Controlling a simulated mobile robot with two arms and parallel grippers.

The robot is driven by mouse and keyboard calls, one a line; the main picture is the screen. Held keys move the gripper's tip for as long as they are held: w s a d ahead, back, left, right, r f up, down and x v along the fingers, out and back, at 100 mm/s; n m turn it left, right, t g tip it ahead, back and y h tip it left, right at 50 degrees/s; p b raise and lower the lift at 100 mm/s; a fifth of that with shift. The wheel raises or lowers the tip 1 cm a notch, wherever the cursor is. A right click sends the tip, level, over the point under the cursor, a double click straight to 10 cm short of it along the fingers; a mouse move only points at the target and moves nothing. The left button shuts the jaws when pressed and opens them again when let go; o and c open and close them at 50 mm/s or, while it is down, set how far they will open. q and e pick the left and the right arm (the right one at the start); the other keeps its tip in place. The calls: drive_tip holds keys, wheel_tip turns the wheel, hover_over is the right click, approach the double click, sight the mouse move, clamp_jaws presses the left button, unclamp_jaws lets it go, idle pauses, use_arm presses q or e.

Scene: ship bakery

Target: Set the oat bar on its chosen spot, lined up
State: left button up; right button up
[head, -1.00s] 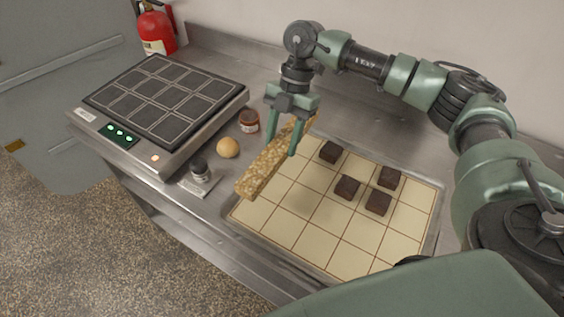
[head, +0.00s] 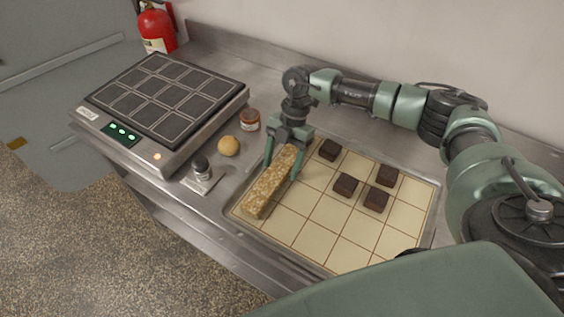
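The oat bar (head: 264,194) is a long, golden, grainy block. It lies along the left column of the gridded tray (head: 324,262), roughly in line with the tray's left edge. Its near end is close to the tray's near left corner. I cannot tell for sure whether it rests on the tray or hangs just above it. My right gripper (head: 281,172) reaches down from above with one finger on each side of the bar, towards its far end, and is shut on it. The gripper hides part of the bar's far end. My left gripper is not in view.
Several dark brownies (head: 345,185) sit on the tray right of the bar. The tray's near cells are bare.

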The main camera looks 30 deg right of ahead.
drive_tip(key=shift+r, duration=0.1)
drive_tip(key=b+v, duration=0.3)
drive_tip(key=v, duration=0.9)
drive_tip(key=shift+w, duration=0.1)
